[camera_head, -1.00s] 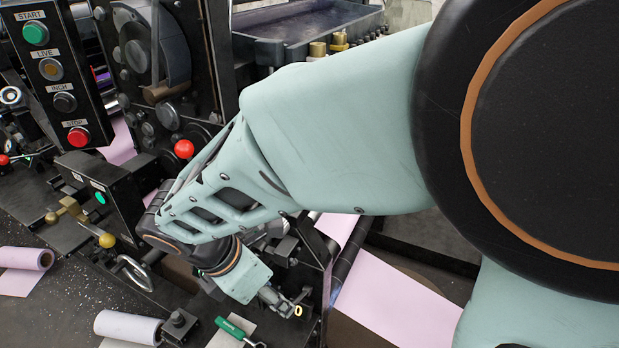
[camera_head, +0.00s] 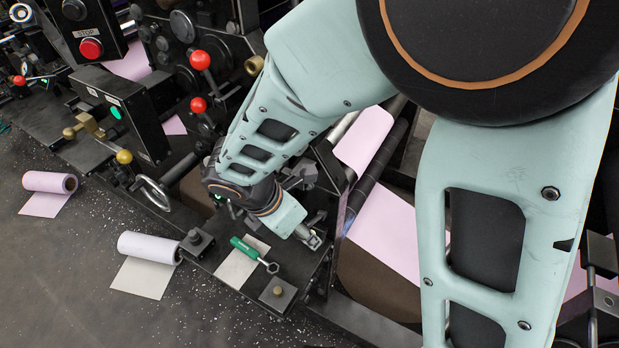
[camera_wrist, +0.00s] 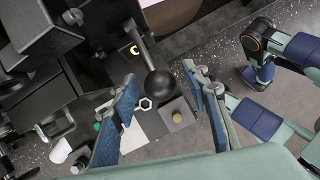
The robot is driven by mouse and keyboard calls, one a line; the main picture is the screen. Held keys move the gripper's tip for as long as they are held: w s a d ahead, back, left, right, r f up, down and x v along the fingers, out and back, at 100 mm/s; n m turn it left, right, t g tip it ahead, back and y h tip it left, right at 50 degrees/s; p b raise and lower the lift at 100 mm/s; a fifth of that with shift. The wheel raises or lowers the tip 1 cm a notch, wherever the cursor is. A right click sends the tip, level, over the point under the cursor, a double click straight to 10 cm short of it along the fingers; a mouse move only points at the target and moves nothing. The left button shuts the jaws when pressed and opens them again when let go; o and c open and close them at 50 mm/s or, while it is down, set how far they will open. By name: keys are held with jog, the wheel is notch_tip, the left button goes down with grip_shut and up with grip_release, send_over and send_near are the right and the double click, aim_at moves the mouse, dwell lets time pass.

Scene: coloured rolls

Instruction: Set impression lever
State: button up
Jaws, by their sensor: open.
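In the wrist view a lever with a black ball knob (camera_wrist: 160,84) shows between the two blue finger pads of my gripper (camera_wrist: 160,73). No label on it can be read, so I cannot tell for sure that it is the impression lever. My gripper is open, one finger on each side of the knob, with visible gaps to it. In the head view my gripper (camera_head: 312,238) is small, at the right end of the press's front ledge, and my arm hides much around it. Two red ball knobs (camera_head: 200,60) (camera_head: 198,104) stand on the press to its upper left.
A green-handled tool (camera_head: 245,247) lies on a pale sheet (camera_head: 237,268) beside a dark block (camera_head: 278,293). A white roll (camera_head: 147,247) and a pink roll (camera_head: 52,182) lie to the left. A control box (camera_head: 122,110) stands on the press. Speckled floor lies in front.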

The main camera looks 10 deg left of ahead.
grip_shut()
jog(key=shift+f, duration=0.1)
dwell(0.4)
jog(key=shift+s+a+f+t+h+b, duration=0.25)
jog(key=shift+f+t+b, duration=0.4)
jog(key=shift+f+b, duration=1.4)
jog(key=shift+d+f+t+h+b, duration=0.25)
jog(key=shift+f+t+b, duration=0.8)
jog(key=shift+b, duration=1.75)
jog(key=shift+s+a+f+t+h+b, duration=0.15)
jog(key=shift+f+t+h+b, duration=0.2)
jog(key=shift+f+b, duration=1.85)
jog(key=shift+r, duration=0.15)
grip_release()
